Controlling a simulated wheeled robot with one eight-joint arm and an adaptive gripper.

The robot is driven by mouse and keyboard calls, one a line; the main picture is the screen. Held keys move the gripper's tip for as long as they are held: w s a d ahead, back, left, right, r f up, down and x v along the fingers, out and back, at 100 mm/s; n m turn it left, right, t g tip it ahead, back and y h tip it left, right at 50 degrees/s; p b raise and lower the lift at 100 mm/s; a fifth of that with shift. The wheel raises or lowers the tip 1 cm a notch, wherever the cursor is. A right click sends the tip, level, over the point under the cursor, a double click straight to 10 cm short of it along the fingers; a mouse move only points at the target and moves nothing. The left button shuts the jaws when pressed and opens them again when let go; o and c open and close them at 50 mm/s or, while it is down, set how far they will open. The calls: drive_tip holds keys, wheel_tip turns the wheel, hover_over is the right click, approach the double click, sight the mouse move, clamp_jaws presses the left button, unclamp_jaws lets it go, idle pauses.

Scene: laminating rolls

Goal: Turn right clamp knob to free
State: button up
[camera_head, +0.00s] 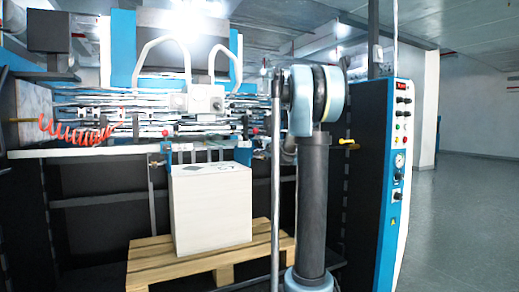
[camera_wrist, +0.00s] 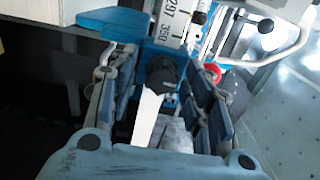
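In the wrist view, a black round knob (camera_wrist: 162,76) sits on a blue bracket below a white scale (camera_wrist: 174,22) marked 297 and 350. It looks like the clamp knob. My gripper (camera_wrist: 166,70) is open, with one finger to the left of the knob and one to the right. I see a gap on both sides, so the fingers do not appear to close on it. How far the fingertips reach along the knob is hard to tell. In the head view my own arm hides the gripper and this knob.
A red knob (camera_wrist: 212,70) is close beside the right finger. In the head view, a white paper stack (camera_head: 212,208) stands on a wooden pallet (camera_head: 150,268) below the machine's rail. A control panel (camera_head: 397,160) is at right, with open floor (camera_head: 470,200) beyond.

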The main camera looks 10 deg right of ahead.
drive_tip(key=shift+s, duration=0.1)
drive_tip(key=v, duration=1.1)
drive_tip(key=shift+s, duration=0.3)
drive_tip(key=shift+d, duration=0.1)
